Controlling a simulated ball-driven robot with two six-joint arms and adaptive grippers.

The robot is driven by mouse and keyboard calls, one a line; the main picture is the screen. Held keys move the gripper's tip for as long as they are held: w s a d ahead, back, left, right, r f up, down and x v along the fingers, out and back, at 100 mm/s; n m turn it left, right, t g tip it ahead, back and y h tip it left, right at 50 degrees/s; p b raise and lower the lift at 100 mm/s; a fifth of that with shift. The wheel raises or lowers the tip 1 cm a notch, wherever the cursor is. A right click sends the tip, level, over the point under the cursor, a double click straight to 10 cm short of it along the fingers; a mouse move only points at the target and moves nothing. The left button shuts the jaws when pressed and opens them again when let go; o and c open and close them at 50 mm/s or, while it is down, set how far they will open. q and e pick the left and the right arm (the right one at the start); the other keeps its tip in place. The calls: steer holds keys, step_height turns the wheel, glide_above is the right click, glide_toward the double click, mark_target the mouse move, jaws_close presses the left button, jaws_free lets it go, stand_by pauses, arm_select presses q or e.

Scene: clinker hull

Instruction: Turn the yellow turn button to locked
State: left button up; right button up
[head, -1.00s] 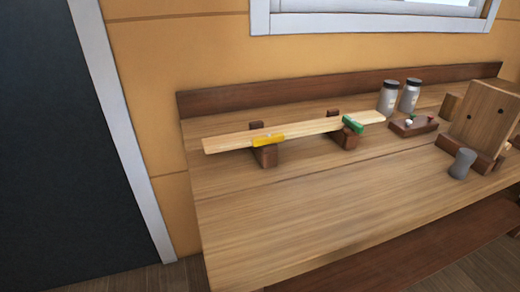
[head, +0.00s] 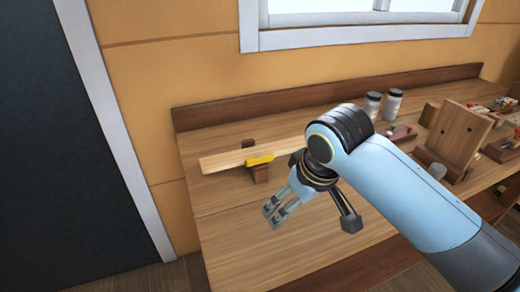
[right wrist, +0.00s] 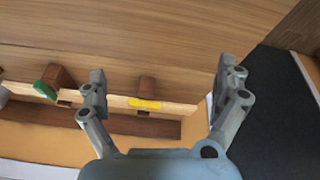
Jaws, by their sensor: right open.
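The yellow turn button (head: 260,159) lies along the light wooden plank, at the left wooden support (head: 259,174). It also shows in the right wrist view (right wrist: 145,103), between my fingers in the picture. My right gripper (head: 308,218) is open and empty, over the bench to the front right of the button and apart from it. Its two fingers spread wide in the right wrist view (right wrist: 163,82). The plank (head: 220,160) is partly hidden by my right arm. A green turn button (right wrist: 45,90) shows at the other support in the right wrist view. My left gripper is not in view.
Two jars (head: 391,104) stand at the back of the bench. An upright wooden board (head: 460,136) and a grey cup (head: 429,168) stand at the right, partly behind my arm. The bench top (head: 225,218) is clear in front of the plank's left end.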

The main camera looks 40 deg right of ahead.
mark_target(260, 157)
steer(key=w+d+r+m, duration=0.1)
steer(key=w+d+r, duration=0.15)
steer(key=w, duration=0.65)
steer(key=w+d+r+m, duration=0.2)
steer(key=w+d, duration=0.1)
steer(key=w, duration=0.6)
steer(key=shift+n, duration=0.3)
steer(key=x, duration=1)
steer(key=shift+w+a+f, duration=0.1)
steer(key=shift+a, duration=0.05)
steer(key=c, duration=1.1)
